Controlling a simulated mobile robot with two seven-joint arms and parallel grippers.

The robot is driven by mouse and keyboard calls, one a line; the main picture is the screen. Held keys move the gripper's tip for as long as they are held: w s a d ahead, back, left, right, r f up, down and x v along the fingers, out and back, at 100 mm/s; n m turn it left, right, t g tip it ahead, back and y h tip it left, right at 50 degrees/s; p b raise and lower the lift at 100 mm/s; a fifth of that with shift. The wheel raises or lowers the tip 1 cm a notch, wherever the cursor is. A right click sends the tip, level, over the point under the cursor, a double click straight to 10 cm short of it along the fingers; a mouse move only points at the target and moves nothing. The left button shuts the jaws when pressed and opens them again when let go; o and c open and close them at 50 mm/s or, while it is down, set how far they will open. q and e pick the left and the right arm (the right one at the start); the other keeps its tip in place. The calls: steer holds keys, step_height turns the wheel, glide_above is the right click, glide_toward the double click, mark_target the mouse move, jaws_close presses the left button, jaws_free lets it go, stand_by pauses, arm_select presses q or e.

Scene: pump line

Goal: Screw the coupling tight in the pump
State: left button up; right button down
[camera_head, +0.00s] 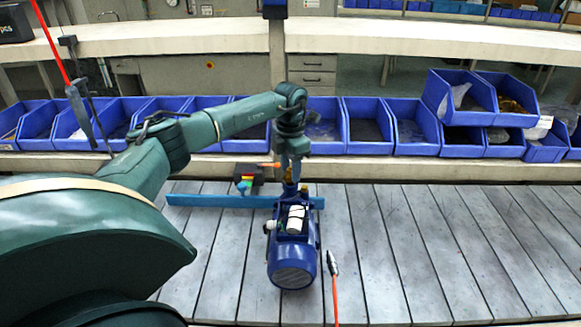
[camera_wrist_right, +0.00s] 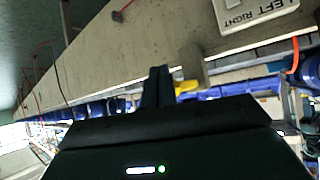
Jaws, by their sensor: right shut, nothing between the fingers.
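The blue pump (camera_head: 292,262) stands on the slatted grey table in the head view, with a white cylinder (camera_head: 296,218) on its upper side. Small brass-coloured parts (camera_head: 303,188) show at the pump's far end; the coupling is too small to make out for sure. My left gripper (camera_head: 290,178) points down right at that far end, over the brass parts. Its fingertips are too small to tell whether they are open, shut or holding the coupling. My right gripper (camera_wrist_right: 158,82) shows in the right wrist view, its fingers shut together and empty.
A long blue bar (camera_head: 220,201) lies behind the pump. A dark block with coloured parts (camera_head: 247,180) stands behind the bar. A tool on a red cord (camera_head: 333,265) is right of the pump. Blue bins (camera_head: 367,128) line the back. The table's right side is clear.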

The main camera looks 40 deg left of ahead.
arm_select(q)
steer(key=n, duration=0.3)
steer(key=shift+n, duration=0.3)
stand_by(0.3)
jaws_close()
steer(key=shift+m, duration=1.8)
steer(key=m, duration=0.3)
steer(key=shift+m, duration=0.3)
